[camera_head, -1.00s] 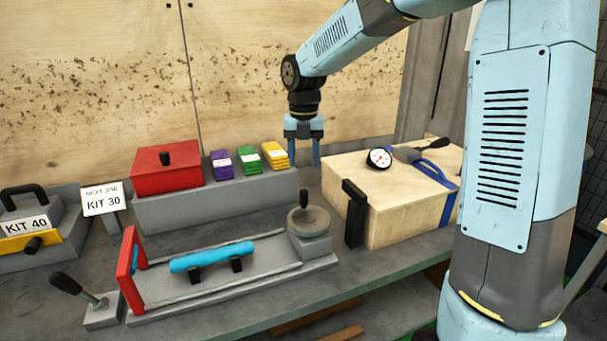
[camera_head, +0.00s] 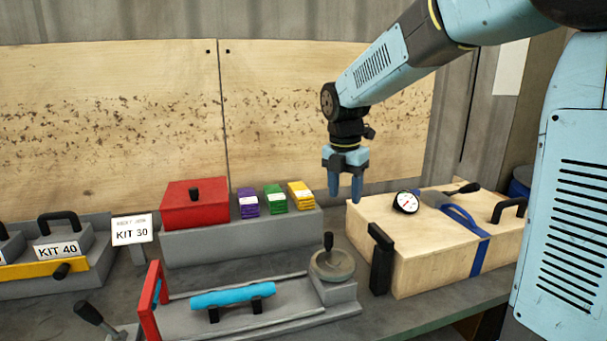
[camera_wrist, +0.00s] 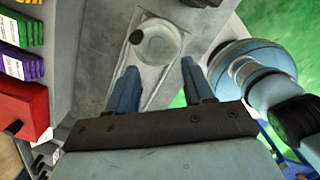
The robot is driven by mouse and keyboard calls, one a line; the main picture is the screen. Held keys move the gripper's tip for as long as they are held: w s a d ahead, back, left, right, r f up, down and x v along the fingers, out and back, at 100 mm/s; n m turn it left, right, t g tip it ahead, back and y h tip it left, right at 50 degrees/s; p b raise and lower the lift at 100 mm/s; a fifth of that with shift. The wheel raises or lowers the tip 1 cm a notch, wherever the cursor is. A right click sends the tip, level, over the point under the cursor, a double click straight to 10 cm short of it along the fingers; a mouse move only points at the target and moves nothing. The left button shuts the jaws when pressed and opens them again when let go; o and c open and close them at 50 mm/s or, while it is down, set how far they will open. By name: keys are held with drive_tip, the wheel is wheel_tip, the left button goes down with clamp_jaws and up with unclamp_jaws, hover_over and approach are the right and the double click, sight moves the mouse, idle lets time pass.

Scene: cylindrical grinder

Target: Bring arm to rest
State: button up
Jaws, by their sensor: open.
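My gripper (camera_head: 345,188) hangs from the light blue arm, fingers pointing down, above the gap between the grey shelf and the wooden box. In the wrist view my gripper (camera_wrist: 160,85) shows two blue fingers apart with nothing between them. The grey handwheel (camera_wrist: 157,43) of the bench fixture lies beyond the fingertips in that view. No object is held.
A wooden box (camera_head: 420,265) with a dial gauge (camera_head: 406,202) and a blue strap stands right. A red box (camera_head: 195,215) and purple, green and yellow stacks sit on a grey shelf (camera_head: 240,238). A blue cylinder (camera_head: 232,297) rests on the fixture in front.

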drive_tip(key=s+d+r+m+t, duration=0.1)
drive_tip(key=s+d+m+t, duration=0.1)
drive_tip(key=s+d+m, duration=0.4)
drive_tip(key=s+d+r+m+t, duration=0.2)
drive_tip(key=s+d+m, duration=0.4)
drive_tip(key=s+m, duration=1.1)
drive_tip(key=m, duration=0.5)
drive_tip(key=shift+s+d+r+t+y, duration=0.2)
drive_tip(key=shift+d+t+y, duration=0.1)
drive_tip(key=shift+d+y, duration=0.1)
